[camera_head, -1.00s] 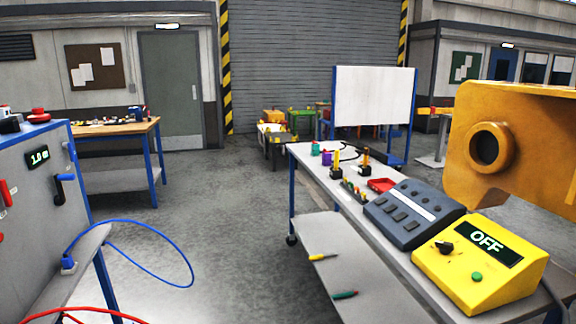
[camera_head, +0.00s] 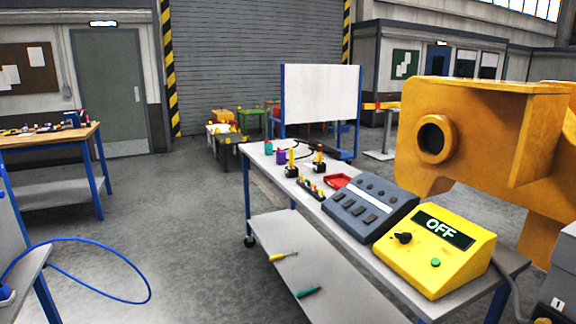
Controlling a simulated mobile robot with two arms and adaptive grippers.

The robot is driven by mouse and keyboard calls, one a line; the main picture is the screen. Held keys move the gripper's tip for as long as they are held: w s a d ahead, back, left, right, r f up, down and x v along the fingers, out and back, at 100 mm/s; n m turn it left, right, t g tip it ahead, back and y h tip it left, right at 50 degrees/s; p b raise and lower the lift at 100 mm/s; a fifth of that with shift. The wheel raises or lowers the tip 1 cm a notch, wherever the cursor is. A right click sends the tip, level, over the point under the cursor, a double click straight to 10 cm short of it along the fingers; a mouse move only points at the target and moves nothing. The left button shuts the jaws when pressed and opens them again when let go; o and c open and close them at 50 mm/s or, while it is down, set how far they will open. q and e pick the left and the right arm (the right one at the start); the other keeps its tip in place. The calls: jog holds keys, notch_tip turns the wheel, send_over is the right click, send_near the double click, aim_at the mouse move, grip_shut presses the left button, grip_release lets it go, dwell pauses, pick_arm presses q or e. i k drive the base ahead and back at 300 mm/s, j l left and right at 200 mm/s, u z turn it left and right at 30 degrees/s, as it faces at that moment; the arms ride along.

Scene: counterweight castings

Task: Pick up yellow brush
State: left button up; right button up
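A small yellow-handled tool (camera_head: 284,256) lies on the lower shelf of the grey cart (camera_head: 262,230). It looks like a brush or a screwdriver; I cannot tell which at this size. On the cart's top, a yellow upright piece (camera_head: 292,157) stands in a dark base, and a similar orange-and-yellow one (camera_head: 319,155) stands beside it. Neither of my grippers shows in the head view.
A green-handled tool (camera_head: 309,292) lies on the same shelf. The cart top also carries a red tray (camera_head: 338,180), a grey control panel (camera_head: 368,208) and a yellow OFF box (camera_head: 436,250). A large orange casting (camera_head: 480,125) is at right. Left of the cart, floor (camera_head: 190,215) is clear.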

aim_at(292, 162)
jog(key=z, duration=3)
jog(key=u, duration=3)
jog(key=i+z, duration=0.15)
jog(key=z, duration=0.3)
jog(key=i+j+z, duration=0.15)
jog(key=i+j, duration=0.2)
jog(key=i+j+z, duration=0.35)
jog(key=i+j, duration=0.2)
jog(key=j, duration=0.2)
jog(key=i+j+z, duration=0.15)
jog(key=i+j, duration=0.15)
jog(key=j, duration=0.15)
